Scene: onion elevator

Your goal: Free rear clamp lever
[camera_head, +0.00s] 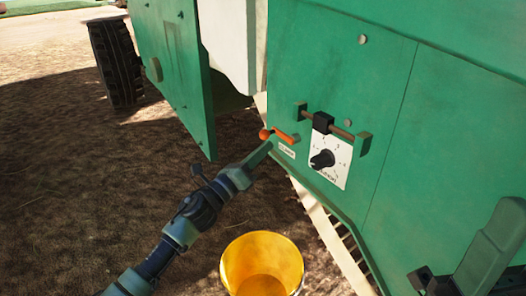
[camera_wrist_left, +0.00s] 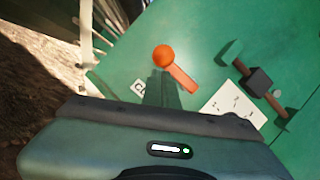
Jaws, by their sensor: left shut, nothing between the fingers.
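The orange clamp lever (camera_head: 284,136) has a round ball knob at its left end. It is on the green machine panel, just above a small label that seems to read "CLAMP" (camera_head: 286,150). My left gripper (camera_head: 264,149) is shut and empty, its fingertips just below the knob. In the left wrist view the lever (camera_wrist_left: 182,78) slants from the knob down to the right, and the shut fingers (camera_wrist_left: 163,88) are right below the knob. I cannot tell if they touch it. A blocky green-grey part at the lower right (camera_head: 487,250) looks like my right gripper; its opening is unclear.
A dial on a white plate (camera_head: 322,159) and a bar with a black block (camera_head: 323,122) are right of the lever. A yellow bucket (camera_head: 262,262) stands below. A green door panel (camera_head: 183,75) and a dark tyre (camera_head: 116,62) are at the left.

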